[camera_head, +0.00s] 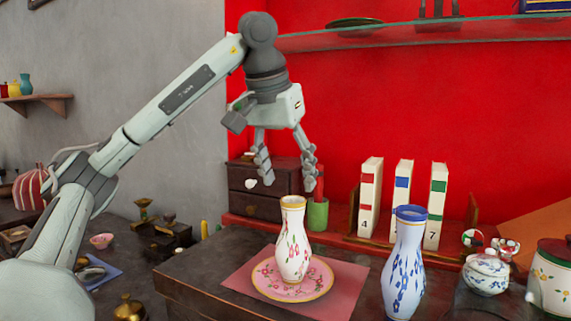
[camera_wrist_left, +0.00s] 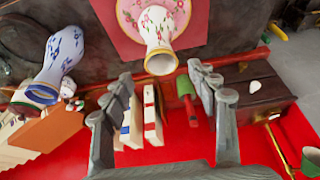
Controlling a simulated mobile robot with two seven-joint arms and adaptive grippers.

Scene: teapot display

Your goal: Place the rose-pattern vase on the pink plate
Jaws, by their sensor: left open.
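The rose-pattern vase (camera_head: 293,240), white with pink flowers and a gold rim, stands upright on the pink plate (camera_head: 263,285). The plate lies on a pink square mat. My left gripper (camera_head: 284,185) is open and empty, above and a little behind the vase, apart from it. In the left wrist view the vase (camera_wrist_left: 156,45) shows at the top with its mouth towards the camera, and the plate (camera_wrist_left: 128,12) is partly cut off. The left fingers (camera_wrist_left: 160,98) are spread wide with nothing held. My right gripper is not in view.
A blue-flowered vase (camera_head: 404,265) stands to the right of the mat (camera_head: 345,290). Behind are numbered books (camera_head: 370,195), a green cup (camera_head: 317,214) and a dark drawer box (camera_head: 255,190). A teapot (camera_head: 486,272) and a jar (camera_head: 551,280) are at right. A glass shelf (camera_head: 400,36) hangs above.

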